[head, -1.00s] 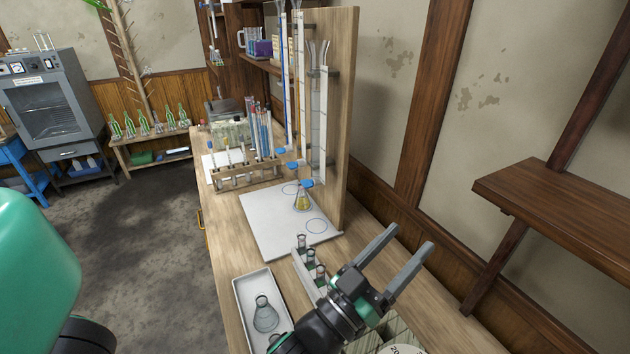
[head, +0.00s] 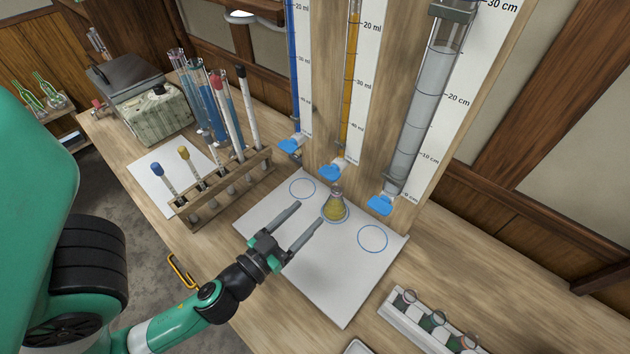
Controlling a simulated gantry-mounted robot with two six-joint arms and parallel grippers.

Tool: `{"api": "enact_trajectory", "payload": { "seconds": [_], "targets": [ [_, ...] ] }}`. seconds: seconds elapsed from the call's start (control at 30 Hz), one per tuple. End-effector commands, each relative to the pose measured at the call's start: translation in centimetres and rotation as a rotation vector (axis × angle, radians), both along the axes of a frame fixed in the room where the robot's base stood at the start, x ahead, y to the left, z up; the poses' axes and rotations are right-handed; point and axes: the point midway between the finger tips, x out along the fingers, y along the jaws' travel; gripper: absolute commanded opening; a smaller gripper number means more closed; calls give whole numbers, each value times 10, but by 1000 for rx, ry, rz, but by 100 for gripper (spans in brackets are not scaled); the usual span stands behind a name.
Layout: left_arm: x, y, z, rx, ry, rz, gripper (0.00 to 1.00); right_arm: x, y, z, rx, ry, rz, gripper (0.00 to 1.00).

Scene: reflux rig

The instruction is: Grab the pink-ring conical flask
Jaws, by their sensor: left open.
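A small conical flask (head: 336,205) with yellow liquid stands upright on the white board (head: 342,295), below the middle burette. I cannot make out a pink ring on it at this size. My left gripper (head: 310,212) is open and empty above the board. Its two fingers point toward the flask, with the tips a little short of it to the lower left in the picture. I cannot tell the exact gap. My right gripper is not in view.
Burettes with blue taps (head: 332,172) hang close behind the flask. A wooden test tube rack (head: 225,190) stands to the left. A white holder (head: 415,330) with small vessels is at lower right. The board's right part, with a blue circle (head: 373,238), is clear.

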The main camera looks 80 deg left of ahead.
Motion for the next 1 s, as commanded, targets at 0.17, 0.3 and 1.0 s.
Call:
{"api": "enact_trajectory", "payload": {
  "seconds": [0.17,0.3,1.0],
  "targets": [
    [-2,0,-1,0,7,1,67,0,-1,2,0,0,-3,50],
    [12,11,6,0,5,6,67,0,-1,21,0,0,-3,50],
    [86,62,5,0,5,2,67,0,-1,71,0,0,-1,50]
  ]
}}
